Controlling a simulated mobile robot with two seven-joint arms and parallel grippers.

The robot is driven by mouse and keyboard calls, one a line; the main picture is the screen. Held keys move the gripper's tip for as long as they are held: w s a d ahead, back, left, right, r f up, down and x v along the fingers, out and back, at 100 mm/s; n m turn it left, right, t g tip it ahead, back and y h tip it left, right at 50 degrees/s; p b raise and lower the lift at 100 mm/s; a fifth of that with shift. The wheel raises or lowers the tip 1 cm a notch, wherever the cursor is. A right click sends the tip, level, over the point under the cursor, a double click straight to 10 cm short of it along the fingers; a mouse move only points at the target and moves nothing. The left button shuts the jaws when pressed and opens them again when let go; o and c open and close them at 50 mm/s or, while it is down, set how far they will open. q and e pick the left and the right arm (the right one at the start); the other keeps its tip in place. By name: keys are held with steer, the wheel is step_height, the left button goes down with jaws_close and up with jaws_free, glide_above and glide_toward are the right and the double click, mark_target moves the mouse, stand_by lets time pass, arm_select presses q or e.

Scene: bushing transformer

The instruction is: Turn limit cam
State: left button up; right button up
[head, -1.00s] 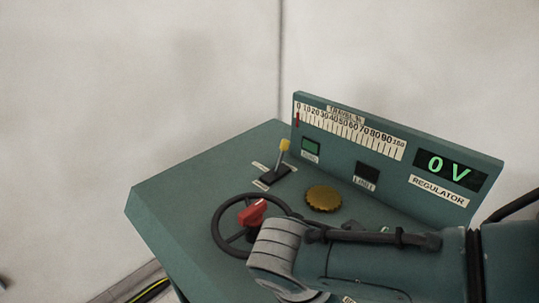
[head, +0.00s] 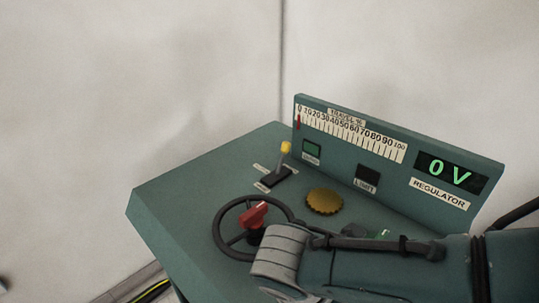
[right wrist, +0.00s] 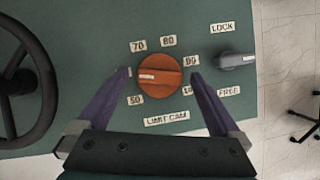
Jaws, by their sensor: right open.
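The limit cam knob (right wrist: 160,76) is a round orange dial in the right wrist view, above its LIMIT CAM label (right wrist: 166,117). Its white mark points left. Number labels ring it; 50, 70, 80 and 90 are readable, and the label at lower right is partly covered. My right gripper (right wrist: 162,73) is open, one purple finger on each side of the knob. I cannot tell whether the fingers touch it. In the head view my right forearm and wrist hide this knob and the gripper. My left gripper is not in view.
The green console carries a black handwheel (head: 219,222) with a red grip, a yellow-tipped lever (head: 284,160), a gold scalloped knob (head: 325,201) and a display (head: 449,172) reading 0 V. A grey LOCK/FREE lever (right wrist: 236,61) stands close right of my right finger.

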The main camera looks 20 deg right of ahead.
steer(key=p+v, duration=0.3)
steer(key=v, duration=0.7)
steer(key=shift+p, duration=0.4)
